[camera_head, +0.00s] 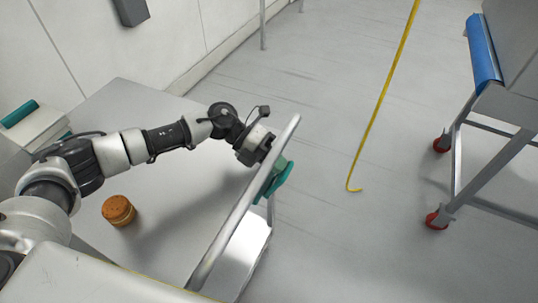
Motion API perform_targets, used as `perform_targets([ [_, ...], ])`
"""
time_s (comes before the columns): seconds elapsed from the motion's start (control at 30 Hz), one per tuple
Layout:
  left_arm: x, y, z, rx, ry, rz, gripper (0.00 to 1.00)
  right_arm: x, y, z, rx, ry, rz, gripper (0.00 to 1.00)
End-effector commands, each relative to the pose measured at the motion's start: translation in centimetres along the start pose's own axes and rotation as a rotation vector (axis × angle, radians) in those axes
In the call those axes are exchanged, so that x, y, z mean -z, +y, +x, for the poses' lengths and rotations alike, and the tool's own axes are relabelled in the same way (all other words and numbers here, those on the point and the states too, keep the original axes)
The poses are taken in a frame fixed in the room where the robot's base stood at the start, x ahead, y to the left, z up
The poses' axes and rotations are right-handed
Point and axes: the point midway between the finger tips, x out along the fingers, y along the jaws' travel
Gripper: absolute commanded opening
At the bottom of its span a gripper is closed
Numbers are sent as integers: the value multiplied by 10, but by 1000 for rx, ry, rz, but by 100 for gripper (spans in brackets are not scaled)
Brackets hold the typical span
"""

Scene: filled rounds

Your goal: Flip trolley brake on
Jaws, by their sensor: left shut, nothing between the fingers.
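The trolley on the left has a pale grey top (100,110) and a slanting metal handle bar (240,205) along its right side. A teal-green piece (276,180) shows beside the bar, partly behind it; I cannot tell whether it is the brake. My left arm reaches across the grey top from the left. My left gripper (268,157) is shut and empty at the upper part of the bar, just above the teal piece. Whether it touches either is hidden. My right gripper is not in view.
An orange-brown round tub (118,210) stands on the grey top below my arm. At right, a metal frame stands on red-wheeled casters (438,218) with a blue roll (482,52) on its edge. The floor (325,200) between is clear, with a yellow line (384,95).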

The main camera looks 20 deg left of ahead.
Motion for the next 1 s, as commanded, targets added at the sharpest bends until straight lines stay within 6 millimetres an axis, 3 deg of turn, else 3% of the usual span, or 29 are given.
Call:
perform_targets([
  [0.3,0,-1,3,1,1,0,0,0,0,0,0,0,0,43],
  [0.6,0,-7,45,2,1,0,0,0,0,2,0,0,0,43],
  [1.0,-1,-9,43,0,-1,-1,0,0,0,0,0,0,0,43],
])
